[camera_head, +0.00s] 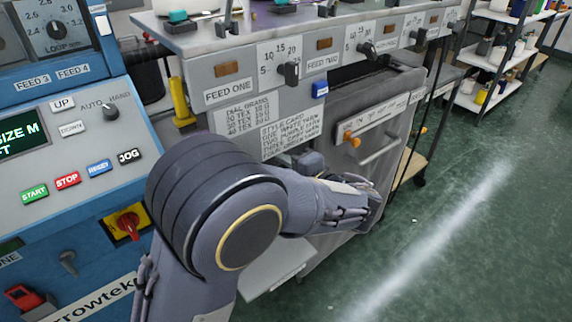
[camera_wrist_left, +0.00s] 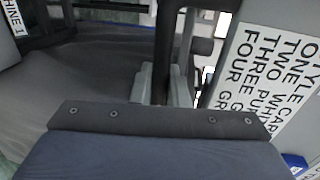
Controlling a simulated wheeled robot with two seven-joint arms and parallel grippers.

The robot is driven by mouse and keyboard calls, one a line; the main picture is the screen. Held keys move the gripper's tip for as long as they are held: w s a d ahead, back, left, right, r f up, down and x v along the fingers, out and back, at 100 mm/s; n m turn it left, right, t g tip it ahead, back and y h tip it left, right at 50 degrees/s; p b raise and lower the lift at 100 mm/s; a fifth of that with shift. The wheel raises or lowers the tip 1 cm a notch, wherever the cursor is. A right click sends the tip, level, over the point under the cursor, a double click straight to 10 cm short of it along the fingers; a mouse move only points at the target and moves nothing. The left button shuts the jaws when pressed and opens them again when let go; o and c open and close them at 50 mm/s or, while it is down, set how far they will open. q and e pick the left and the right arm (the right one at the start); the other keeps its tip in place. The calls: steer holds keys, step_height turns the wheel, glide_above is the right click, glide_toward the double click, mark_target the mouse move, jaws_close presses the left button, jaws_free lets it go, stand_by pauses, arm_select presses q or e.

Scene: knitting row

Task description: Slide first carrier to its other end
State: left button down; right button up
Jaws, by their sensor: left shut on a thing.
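My left arm (camera_head: 215,215) comes in from the bottom left of the head view and bends right, in front of the knitting machine's grey front panel (camera_head: 208,72). Its elbow and forearm hide the gripper's fingertips there. In the left wrist view my left gripper (camera_wrist_left: 163,88) is shut on a dark upright bar (camera_wrist_left: 166,45), its pale fingers on either side. I cannot tell from these frames which carrier the bar belongs to. The style card (camera_head: 290,132) is close beside the gripper and also shows large in the wrist view (camera_wrist_left: 268,75). My right gripper is out of view.
A blue control console (camera_head: 85,190) with buttons stands at the left, near my elbow. A grey cabinet (camera_head: 370,105) with an orange-knobbed handle stands behind my forearm. Feed knobs (camera_head: 289,73) line the panel. The green floor (camera_head: 450,240) at right is clear; shelves (camera_head: 495,60) stand beyond.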

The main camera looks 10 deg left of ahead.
arm_select(q)
steer(key=shift+r, duration=0.15)
step_height(320, 180, up, 40)
steer(key=p, duration=2.3)
steer(key=shift+r+p, duration=0.2)
steer(key=shift+p, duration=0.1)
steer(key=shift+r, duration=0.1)
steer(key=c, duration=1.5)
jaws_free()
